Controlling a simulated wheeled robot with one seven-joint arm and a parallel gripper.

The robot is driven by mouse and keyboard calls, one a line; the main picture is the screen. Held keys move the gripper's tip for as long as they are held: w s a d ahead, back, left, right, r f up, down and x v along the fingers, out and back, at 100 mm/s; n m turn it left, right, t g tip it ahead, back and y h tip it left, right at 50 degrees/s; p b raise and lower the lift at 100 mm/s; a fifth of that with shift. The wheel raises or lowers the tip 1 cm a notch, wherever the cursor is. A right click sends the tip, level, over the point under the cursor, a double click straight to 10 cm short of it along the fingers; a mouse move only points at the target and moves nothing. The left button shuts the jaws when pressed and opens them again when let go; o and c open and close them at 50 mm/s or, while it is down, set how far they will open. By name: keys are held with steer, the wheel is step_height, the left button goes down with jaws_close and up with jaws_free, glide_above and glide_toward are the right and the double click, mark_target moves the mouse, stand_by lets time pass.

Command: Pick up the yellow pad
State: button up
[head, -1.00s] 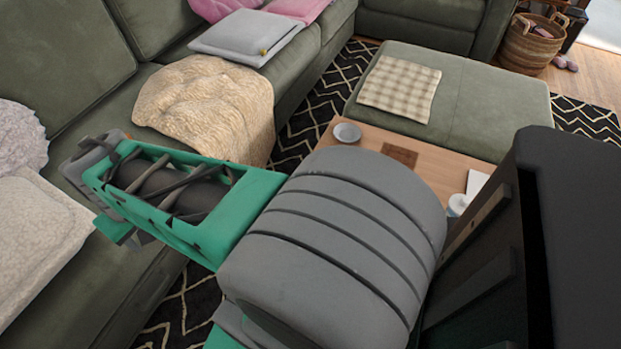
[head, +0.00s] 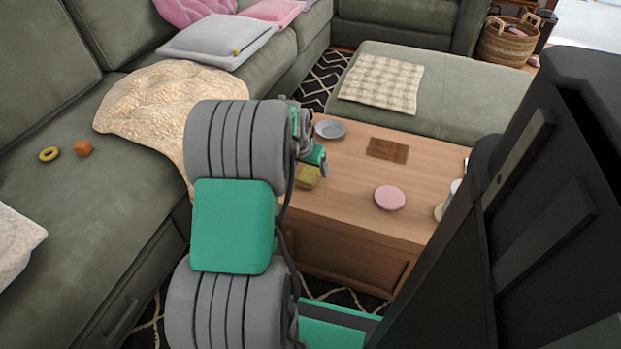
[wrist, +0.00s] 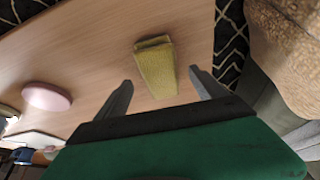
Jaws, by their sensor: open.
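The yellow pad (head: 308,177) lies on the wooden coffee table near its left edge in the head view. In the wrist view the yellow pad (wrist: 156,68) is a thick, olive-yellow block on the bare wood, ahead of my gripper and roughly between the lines of its fingers. My gripper (wrist: 160,92) is open and empty, with one dark finger on each side. In the head view my own arm covers most of the gripper, and only a small green and grey part shows just beside the pad.
On the coffee table (head: 345,205) are a pink disc (head: 389,198), a grey dish (head: 330,129) and a brown square (head: 387,150). The green sofa (head: 80,210) with a cream blanket (head: 140,105) stands left. A green ottoman (head: 450,95) is behind the table.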

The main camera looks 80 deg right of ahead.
steer(key=x, duration=0.3)
steer(key=shift+a+b, duration=0.1)
steer(key=shift+b, duration=0.2)
steer(key=shift+r, duration=0.1)
steer(key=shift+c, duration=0.6)
steer(key=shift+w, duration=0.1)
steer(key=c, duration=1.3)
steer(key=shift+r, duration=0.1)
